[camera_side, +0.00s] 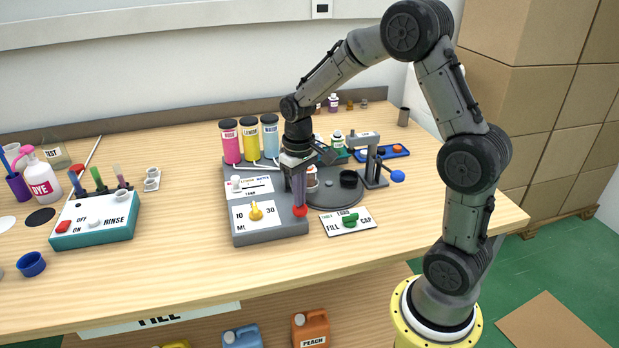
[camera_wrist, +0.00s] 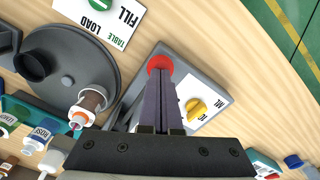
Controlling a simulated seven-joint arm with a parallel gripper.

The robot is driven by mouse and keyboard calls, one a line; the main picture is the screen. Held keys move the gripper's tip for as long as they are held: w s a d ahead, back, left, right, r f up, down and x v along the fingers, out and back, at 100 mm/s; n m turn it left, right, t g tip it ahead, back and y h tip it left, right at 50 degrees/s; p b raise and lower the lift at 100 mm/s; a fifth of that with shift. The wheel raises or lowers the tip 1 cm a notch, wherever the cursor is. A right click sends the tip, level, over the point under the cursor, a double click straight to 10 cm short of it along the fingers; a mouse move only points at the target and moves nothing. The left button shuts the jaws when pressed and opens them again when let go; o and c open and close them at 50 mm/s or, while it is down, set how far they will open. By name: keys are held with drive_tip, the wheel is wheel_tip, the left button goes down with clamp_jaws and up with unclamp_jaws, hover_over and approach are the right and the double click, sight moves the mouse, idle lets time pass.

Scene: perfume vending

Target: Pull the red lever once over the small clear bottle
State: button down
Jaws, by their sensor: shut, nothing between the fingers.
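The red lever's round knob (camera_side: 300,211) is low at the right front corner of the grey dispenser (camera_side: 270,231). It also shows in the wrist view (camera_wrist: 160,62), just past my fingertips. My gripper (camera_side: 299,198) is shut and empty, pointing down, with its fingertips at the knob; I cannot tell whether they touch it. The lever's arm is hidden behind the fingers. A small bottle with a brown and white body (camera_wrist: 88,98) stands on the dark round turntable (camera_wrist: 65,50), left of my gripper in the wrist view. I cannot make out a clear bottle.
A yellow dial (camera_side: 256,211) sits on the dispenser left of my gripper. Pink, yellow and blue cylinders stand behind. A press with a blue ball (camera_side: 397,176) stands to the right. A green knob (camera_side: 350,219) is on a plate in front.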

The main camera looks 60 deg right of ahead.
drive_tip(key=shift+r, duration=0.1)
wheel_tip(320, 180, up, 9)
idle(1.2)
idle(0.9)
drive_tip(key=s+a+r+n+t, duration=0.2)
drive_tip(key=s+a+r+t, duration=0.1)
drive_tip(key=s+a+r, duration=0.5)
drive_tip(key=s+a+f+n+t, duration=0.1)
drive_tip(key=s+a+f+t, duration=0.1)
drive_tip(key=s, duration=0.9)
drive_tip(key=shift+s+a+f+t, duration=0.2)
drive_tip(key=shift+f+t, duration=0.1)
drive_tip(key=shift+f, duration=0.35)
